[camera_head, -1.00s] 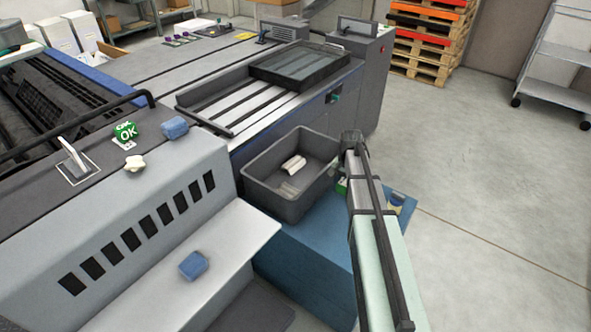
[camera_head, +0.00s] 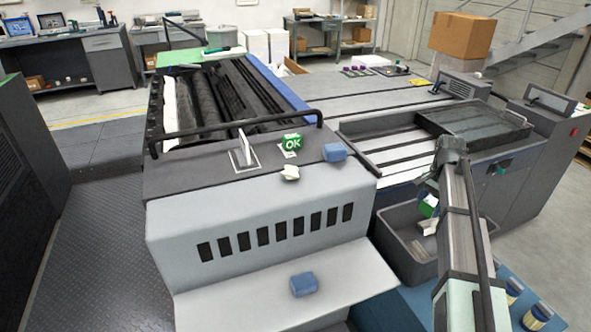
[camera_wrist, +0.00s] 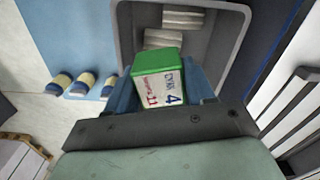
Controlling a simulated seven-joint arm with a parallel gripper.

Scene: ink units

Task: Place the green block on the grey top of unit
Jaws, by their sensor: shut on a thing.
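My gripper (camera_head: 430,203) is shut on a green-topped block (camera_head: 427,209) and holds it up over the grey bin area. In the wrist view the held block (camera_wrist: 158,68) has a bright green top and a white printed side, between the blue fingers. The unit's dark grey top (camera_head: 200,172) is to the left of my gripper, apart from it. A green cube marked OK (camera_head: 292,142) sits on that top beside a white lever (camera_head: 243,150). My arm hides part of the bin.
A blue block (camera_head: 334,152) and a whitish knob-like piece (camera_head: 290,173) are near the top's front edge. Another blue block (camera_head: 303,284) lies on the light lower shelf. The grey bin (camera_head: 398,254) holds whitish pieces. A black bar (camera_head: 235,132) runs behind the lever.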

